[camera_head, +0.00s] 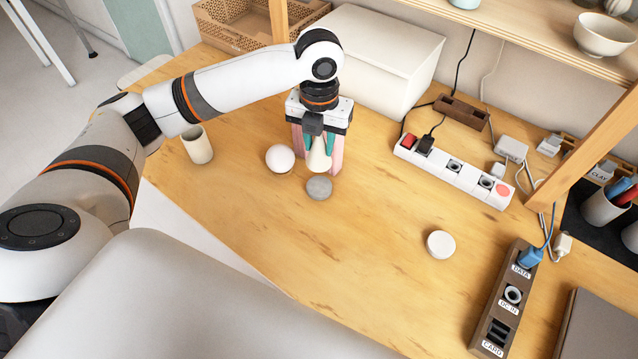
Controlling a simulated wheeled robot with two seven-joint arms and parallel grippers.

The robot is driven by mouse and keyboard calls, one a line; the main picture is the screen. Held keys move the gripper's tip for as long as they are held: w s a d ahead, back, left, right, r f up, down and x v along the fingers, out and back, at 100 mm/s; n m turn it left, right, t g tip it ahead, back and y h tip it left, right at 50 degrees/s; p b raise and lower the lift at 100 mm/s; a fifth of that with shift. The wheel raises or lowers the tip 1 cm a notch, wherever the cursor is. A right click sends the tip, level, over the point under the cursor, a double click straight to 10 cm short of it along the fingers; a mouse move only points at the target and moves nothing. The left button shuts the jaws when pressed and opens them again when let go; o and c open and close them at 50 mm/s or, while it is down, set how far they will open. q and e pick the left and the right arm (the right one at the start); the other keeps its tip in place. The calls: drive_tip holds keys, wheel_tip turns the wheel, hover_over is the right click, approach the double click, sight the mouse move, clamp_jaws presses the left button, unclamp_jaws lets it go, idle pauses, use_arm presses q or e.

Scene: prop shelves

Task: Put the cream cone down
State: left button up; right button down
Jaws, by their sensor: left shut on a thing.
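The cream cone (319,158) is between the fingers of my left gripper (318,160), which points down and is shut on it. The cone is low over the wooden table, just behind a grey round disc (319,187). I cannot tell whether its base touches the table. A white ball (280,159) sits close to the left of the gripper. The fingers hide the cone's sides. My right gripper is not in view.
A cream cup (197,145) stands at the left. A white round disc (440,244) lies at the right. A white power strip (455,172) and a white box (375,65) are behind. A dark wooden port block (505,300) is at the right front. The table's middle (370,230) is clear.

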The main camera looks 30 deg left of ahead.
sight(319, 159)
use_arm(q)
drive_tip(key=m, duration=0.2)
drive_tip(key=shift+w+a+m, duration=0.2)
drive_tip(key=shift+w+m, duration=0.1)
drive_tip(key=shift+w, duration=0.05)
drive_tip(key=shift+f+m, duration=0.1)
drive_tip(key=shift+m, duration=0.2)
wheel_tip(319, 159, down, 5)
drive_tip(key=shift+f, duration=0.15)
drive_tip(key=shift+f+p, duration=0.3)
drive_tip(key=shift+f, duration=1.95)
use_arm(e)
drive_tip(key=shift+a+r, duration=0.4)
use_arm(q)
drive_tip(key=shift+f, duration=0.1)
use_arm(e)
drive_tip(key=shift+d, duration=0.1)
use_arm(q)
drive_tip(key=o, duration=1)
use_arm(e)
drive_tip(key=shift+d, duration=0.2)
